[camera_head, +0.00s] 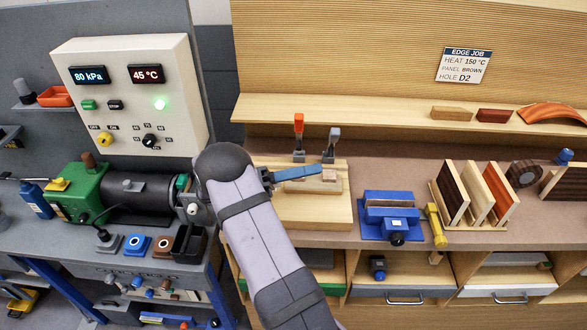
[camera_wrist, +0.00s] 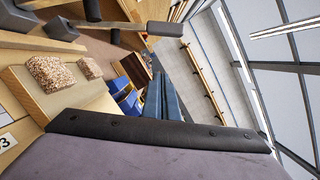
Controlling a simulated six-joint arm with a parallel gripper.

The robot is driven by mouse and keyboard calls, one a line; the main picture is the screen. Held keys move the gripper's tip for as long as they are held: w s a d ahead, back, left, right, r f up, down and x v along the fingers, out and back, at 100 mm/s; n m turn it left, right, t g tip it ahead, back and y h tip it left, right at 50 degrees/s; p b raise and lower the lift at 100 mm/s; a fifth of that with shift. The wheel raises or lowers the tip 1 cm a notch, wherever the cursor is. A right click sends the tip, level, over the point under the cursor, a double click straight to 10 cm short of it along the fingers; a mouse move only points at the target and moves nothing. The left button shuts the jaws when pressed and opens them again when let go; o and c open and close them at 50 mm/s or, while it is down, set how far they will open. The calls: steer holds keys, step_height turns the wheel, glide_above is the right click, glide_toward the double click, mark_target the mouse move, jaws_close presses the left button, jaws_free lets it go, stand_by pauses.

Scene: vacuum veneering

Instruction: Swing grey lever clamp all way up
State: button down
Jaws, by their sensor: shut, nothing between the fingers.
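The grey lever clamp (camera_head: 332,145) stands at the back right of the light wooden board (camera_head: 315,212). Its handle points up in the head view, leaning slightly. My gripper (camera_head: 318,171) is shut and empty, with blue fingers pointing right, in front of and below the grey handle. The fingers also show in the wrist view (camera_wrist: 162,85), apart from the handle grip. I cannot tell in the head view whether they touch the clamp.
An orange-handled clamp (camera_head: 298,130) stands upright just left of the grey one. Speckled blocks (camera_wrist: 50,76) lie close by in the wrist view. A blue vise (camera_head: 388,222) stands to the right on the bench. A shelf (camera_head: 390,115) runs behind the clamps.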

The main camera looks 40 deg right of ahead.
steer(key=d+r+p, duration=0.3)
steer(key=d, duration=0.2)
steer(key=shift+d, duration=0.15)
stand_by(0.3)
